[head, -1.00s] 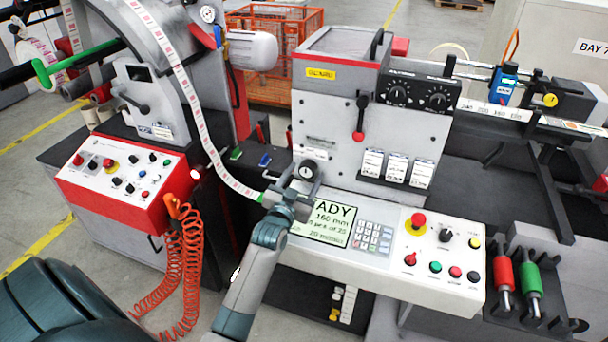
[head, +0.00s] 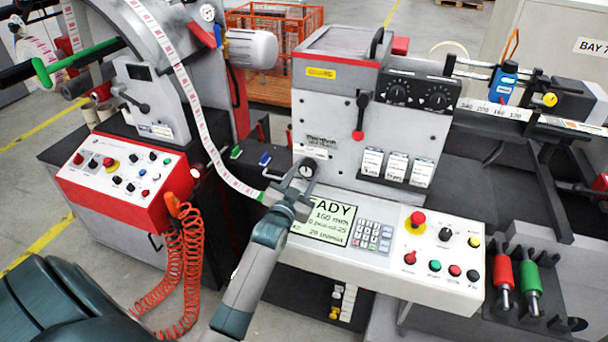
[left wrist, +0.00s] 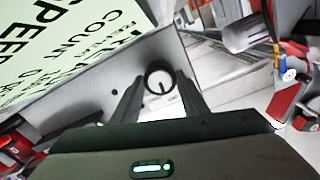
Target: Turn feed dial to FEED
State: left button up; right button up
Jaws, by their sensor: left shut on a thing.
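The feed dial (head: 308,168) is a small round black knob with a pale rim on the grey front of the machine, left of centre and above the display. My left gripper (head: 300,184) reaches up to it from below. In the left wrist view the dial (left wrist: 160,80) sits between the two fingertips (left wrist: 158,90), its white pointer line running downward in that picture. The gripper is shut on the dial. The lettering around the dial is too small to read. My right gripper is not in view.
The lit display (head: 330,222) and keypad (head: 373,237) lie right beside my left gripper. A red mushroom button (head: 418,219) and several knobs share that panel. The printed label web (head: 205,135) runs down close to the gripper. A red-framed control box (head: 128,180) stands left.

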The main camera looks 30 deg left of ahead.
pick_arm(q)
jog(key=m, duration=0.3)
jog(key=shift+m+p, duration=0.3)
jog(key=shift+m, duration=1.6)
jog(key=o, duration=1.1)
jog(key=shift+s, duration=0.1)
